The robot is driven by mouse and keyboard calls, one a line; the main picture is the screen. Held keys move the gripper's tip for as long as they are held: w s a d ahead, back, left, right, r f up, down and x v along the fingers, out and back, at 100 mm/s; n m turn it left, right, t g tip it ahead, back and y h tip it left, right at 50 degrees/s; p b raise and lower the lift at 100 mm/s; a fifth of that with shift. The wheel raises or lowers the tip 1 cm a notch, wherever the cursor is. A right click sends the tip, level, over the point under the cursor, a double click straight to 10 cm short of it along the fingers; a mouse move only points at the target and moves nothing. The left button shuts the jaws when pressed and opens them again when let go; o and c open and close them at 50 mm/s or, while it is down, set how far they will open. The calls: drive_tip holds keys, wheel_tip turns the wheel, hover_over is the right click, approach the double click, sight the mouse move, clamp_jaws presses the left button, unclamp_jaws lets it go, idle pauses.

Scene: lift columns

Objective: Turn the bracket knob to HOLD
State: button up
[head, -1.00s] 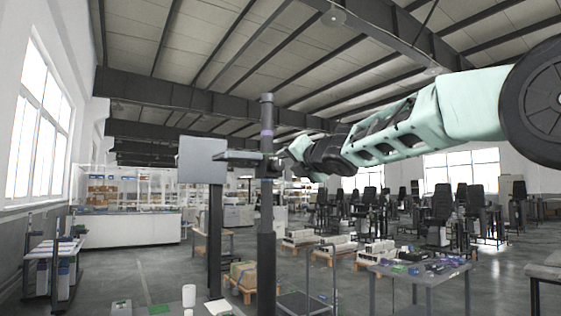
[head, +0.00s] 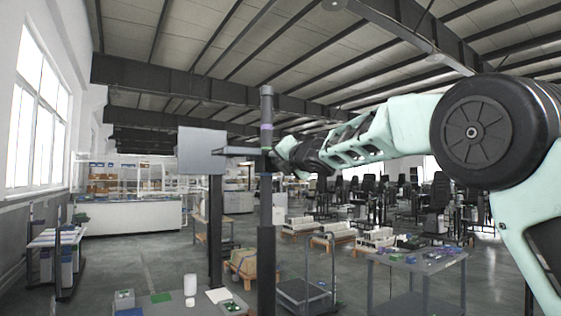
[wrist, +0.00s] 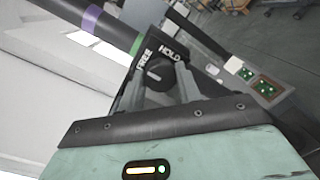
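The bracket knob (wrist: 158,73) is a dark round knob on a black bracket face in the wrist view. The labels FREE (wrist: 144,58) and HOLD (wrist: 171,53) are printed above it, FREE on the left and HOLD on the right. My gripper (wrist: 162,78) has its two grey fingers apart, one on each side of the knob; whether they touch it is unclear. The dark column (head: 266,190) has a purple band and a green band. In the head view my gripper is at the column's upper part, where my own wrist hides the knob.
A grey panel (head: 202,151) on a dark post stands left of the column, joined by a bracket arm (head: 243,151). Below are a table with a white cup (head: 190,284), a cart (head: 305,292) and another table (head: 415,262). Chairs stand farther back.

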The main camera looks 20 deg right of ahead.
drive_tip(key=shift+m, duration=0.3)
drive_tip(key=shift+d+r+m+g+y+p, duration=0.1)
drive_tip(key=shift+m+g+y+p, duration=0.25)
drive_tip(key=shift+m+p, duration=3.2)
drive_tip(key=shift+d+r+m+g+y+p, duration=0.1)
drive_tip(key=shift+m+g+y+p, duration=0.2)
drive_tip(key=shift+m+p, duration=3.25)
drive_tip(key=shift+m+b, duration=0.95)
drive_tip(key=shift+m, duration=0.25)
drive_tip(key=o, duration=1)
drive_tip(key=shift+f, duration=0.1)
drive_tip(key=b+v, duration=0.3)
drive_tip(key=v, duration=1.4)
